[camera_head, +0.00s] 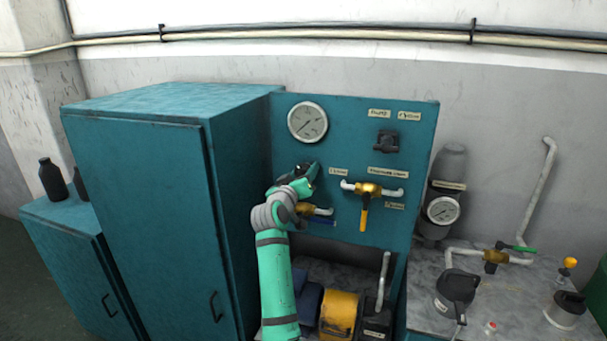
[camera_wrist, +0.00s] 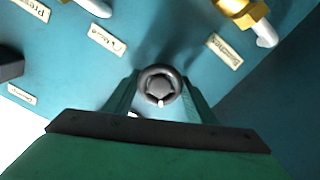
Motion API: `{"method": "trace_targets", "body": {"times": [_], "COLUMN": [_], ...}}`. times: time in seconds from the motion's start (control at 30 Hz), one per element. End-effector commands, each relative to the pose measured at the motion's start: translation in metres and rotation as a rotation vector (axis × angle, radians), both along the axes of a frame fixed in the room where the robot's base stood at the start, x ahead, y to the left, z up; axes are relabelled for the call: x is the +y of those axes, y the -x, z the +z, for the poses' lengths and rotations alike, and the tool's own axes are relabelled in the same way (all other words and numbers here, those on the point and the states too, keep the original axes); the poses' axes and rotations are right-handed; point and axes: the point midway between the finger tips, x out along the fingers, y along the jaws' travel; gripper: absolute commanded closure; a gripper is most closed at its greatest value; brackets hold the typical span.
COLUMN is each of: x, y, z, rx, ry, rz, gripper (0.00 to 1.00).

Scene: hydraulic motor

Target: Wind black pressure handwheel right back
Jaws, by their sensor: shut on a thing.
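The black round handwheel (camera_wrist: 160,73) sits on the teal panel (camera_wrist: 75,70) and lies between the two fingers of my gripper (camera_wrist: 160,92) in the wrist view. The fingers are shut on it from its two sides. A small light mark shows at the lower edge of its hub. In the head view my gripper (camera_head: 309,170) is at the panel, below the round gauge (camera_head: 307,121), and dark parts there are small and partly covered by it. How far the handwheel is turned I cannot tell.
A brass valve with a yellow lever (camera_head: 364,215) is right of my gripper. A black switch (camera_head: 385,141) is up and right on the panel. Another brass valve (camera_head: 312,209) is close below my gripper. A tall teal cabinet (camera_head: 150,190) stands left.

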Motion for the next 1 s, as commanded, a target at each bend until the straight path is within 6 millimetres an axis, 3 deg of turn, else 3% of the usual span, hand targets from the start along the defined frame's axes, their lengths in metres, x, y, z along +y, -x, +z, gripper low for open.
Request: {"method": "trace_targets", "body": {"times": [1.0], "x": [0.0018], "y": [-0.0003], "z": [0.0003], "rx": [0.296], "ry": [0.922], "rz": [0.002], "gripper": [0.72]}}
